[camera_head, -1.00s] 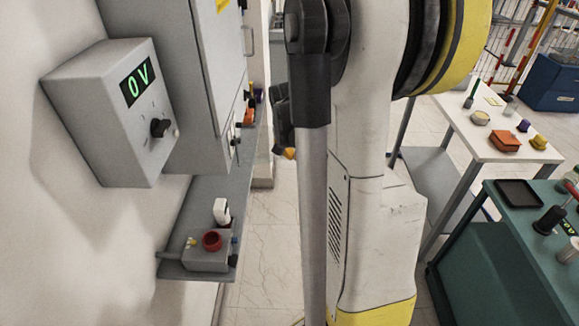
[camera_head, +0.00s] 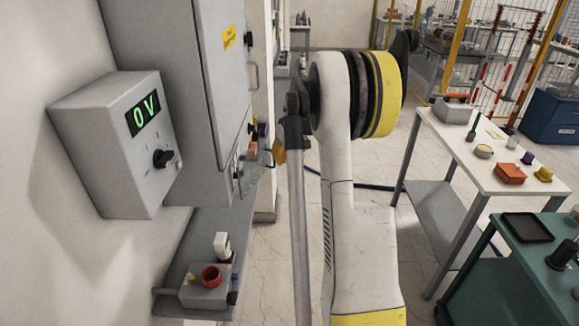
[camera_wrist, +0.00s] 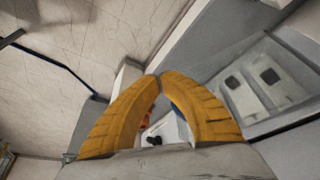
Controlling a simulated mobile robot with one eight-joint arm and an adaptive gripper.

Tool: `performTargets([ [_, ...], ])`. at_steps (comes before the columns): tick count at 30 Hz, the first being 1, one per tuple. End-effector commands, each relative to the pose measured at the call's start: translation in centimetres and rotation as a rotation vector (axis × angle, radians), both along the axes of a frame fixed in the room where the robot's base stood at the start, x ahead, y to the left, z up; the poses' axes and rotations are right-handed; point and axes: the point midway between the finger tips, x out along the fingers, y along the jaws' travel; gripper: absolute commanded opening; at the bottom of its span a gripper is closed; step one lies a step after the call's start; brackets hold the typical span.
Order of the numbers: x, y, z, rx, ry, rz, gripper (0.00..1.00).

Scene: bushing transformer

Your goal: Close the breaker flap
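My gripper (camera_wrist: 160,76) shows in the wrist view as two yellow ribbed fingers whose tips meet, with nothing clearly held between them. In the head view, its yellow-orange end (camera_head: 279,152) is just right of the grey cabinet (camera_head: 170,65). In the wrist view, a recessed grey breaker panel (camera_wrist: 268,88) with two pale rectangular parts lies right of the fingers, apart from them. I cannot clearly tell the breaker flap or its position. In the head view, the cabinet's narrow lower front (camera_head: 238,172) is seen at a steep angle.
A grey box reading 0 V (camera_head: 115,150) is on the left wall. Below is a shelf (camera_head: 210,250) with a red-buttoned box (camera_head: 205,288). A white table (camera_head: 470,150) and a green table (camera_head: 525,265) stand right. Floor shows between cabinet and tables.

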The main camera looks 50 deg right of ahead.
Motion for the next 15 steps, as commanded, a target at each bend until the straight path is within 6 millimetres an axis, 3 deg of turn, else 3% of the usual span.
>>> performTargets([
  [9,4.2,0.3,0.0,0.000,0.000,0.233,0.00],
  [15,5.7,0.7,0.0,0.000,0.000,0.239,0.00],
])
